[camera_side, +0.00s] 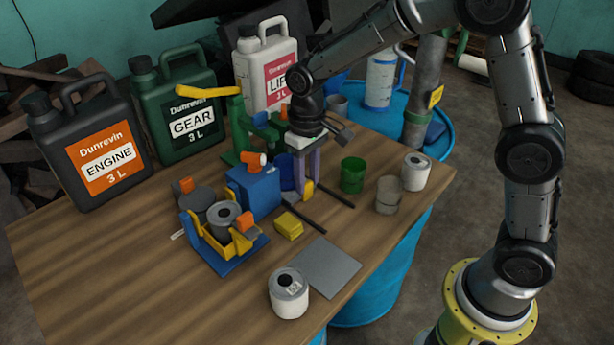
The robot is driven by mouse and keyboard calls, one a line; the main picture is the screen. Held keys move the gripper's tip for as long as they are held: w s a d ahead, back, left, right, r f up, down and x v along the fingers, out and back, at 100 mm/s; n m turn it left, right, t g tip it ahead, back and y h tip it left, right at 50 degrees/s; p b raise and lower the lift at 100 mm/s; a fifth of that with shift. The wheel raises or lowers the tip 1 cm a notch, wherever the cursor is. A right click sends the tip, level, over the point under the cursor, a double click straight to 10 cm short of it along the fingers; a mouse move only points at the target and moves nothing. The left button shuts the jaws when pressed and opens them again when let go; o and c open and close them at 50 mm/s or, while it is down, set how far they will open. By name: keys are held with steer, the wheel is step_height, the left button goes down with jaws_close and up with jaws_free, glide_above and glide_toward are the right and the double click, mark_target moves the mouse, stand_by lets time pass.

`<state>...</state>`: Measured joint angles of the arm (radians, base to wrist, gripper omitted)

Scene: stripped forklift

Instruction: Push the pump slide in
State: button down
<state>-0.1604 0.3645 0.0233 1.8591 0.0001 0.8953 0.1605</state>
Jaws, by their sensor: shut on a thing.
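My gripper (307,188) points down near the middle of the table, just right of a blue box (262,194) with an orange knob (256,159) on top. Its fingers are shut on what looks like a small yellow piece (308,190) at their tips; the hold is partly hidden. No part is clearly recognisable as the pump slide. In front of the blue box stands a blue and yellow fixture (232,261) holding a grey cylinder (224,217), with orange knobs.
A green stand with a yellow lever (208,91) and large jugs (92,142) stand behind. A yellow block (289,225), dark rods (306,216), grey plate (324,267) and white can (289,295) lie in front. A green cup (352,175) and more cans (416,171) stand right.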

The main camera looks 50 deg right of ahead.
mark_target(290, 166)
steer(key=shift+w+r, duration=0.1)
steer(key=shift+w, duration=2.5)
steer(key=c, duration=0.5)
jaws_free()
steer(key=shift+r, duration=6.85)
